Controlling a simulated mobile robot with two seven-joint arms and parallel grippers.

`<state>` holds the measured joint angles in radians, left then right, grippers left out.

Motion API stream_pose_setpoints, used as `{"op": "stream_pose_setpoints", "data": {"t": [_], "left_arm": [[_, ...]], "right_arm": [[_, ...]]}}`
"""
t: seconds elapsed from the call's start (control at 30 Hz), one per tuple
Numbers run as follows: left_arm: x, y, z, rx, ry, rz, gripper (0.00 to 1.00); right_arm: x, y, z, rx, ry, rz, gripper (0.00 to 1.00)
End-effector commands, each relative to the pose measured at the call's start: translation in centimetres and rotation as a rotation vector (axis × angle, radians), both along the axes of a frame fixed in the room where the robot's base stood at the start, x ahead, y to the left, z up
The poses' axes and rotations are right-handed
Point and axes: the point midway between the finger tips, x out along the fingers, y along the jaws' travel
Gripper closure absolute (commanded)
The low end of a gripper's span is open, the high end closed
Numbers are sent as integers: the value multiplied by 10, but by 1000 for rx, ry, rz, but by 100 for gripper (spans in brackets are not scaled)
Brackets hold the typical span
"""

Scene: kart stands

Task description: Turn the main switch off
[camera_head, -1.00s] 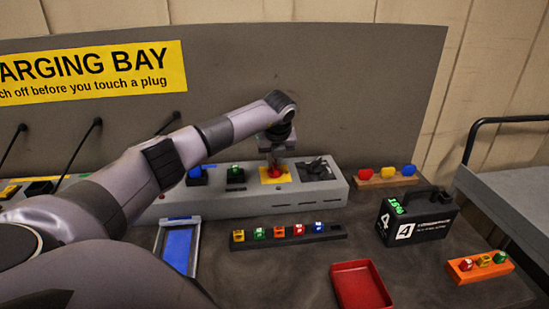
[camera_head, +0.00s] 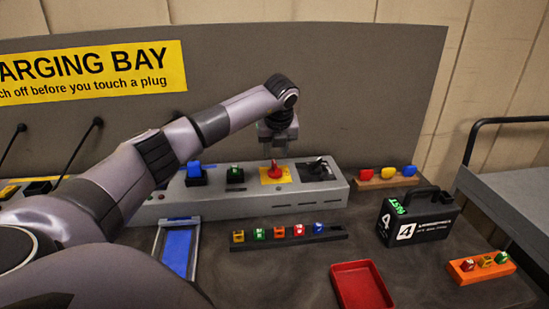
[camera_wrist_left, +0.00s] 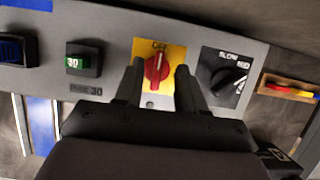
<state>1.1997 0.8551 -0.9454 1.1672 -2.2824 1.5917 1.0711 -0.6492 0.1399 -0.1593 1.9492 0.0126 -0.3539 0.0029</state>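The main switch is a red knob (camera_head: 274,169) on a yellow plate (camera_head: 284,177), on top of the grey console (camera_head: 230,205). My left gripper (camera_head: 277,137) is above the red knob, apart from it, pointing down. In the left wrist view the red knob (camera_wrist_left: 157,68) shows between two spread fingers (camera_wrist_left: 159,78), its bar roughly upright in the picture. The left gripper is open and empty. My right gripper is not in view.
A green button (camera_head: 235,174) and a blue rocker (camera_head: 195,173) stand left of the switch; a black dial (camera_head: 319,170) stands to its right. A black battery case (camera_head: 418,220), a red tray (camera_head: 361,287) and a row of coloured plugs (camera_head: 279,232) are in front.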

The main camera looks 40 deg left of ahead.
Motion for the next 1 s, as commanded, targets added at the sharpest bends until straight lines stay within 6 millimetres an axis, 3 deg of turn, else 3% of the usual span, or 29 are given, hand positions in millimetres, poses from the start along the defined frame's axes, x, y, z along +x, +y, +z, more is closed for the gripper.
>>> {"op": "stream_pose_setpoints", "data": {"t": [0.13,0.3,1.0], "left_arm": [[-5,-6,19,-1,-2,0,61],[-8,-9,28,0,0,1,61],[-8,-9,28,0,1,1,61]], "right_arm": [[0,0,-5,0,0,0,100],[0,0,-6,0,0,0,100],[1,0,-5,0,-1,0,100]]}}
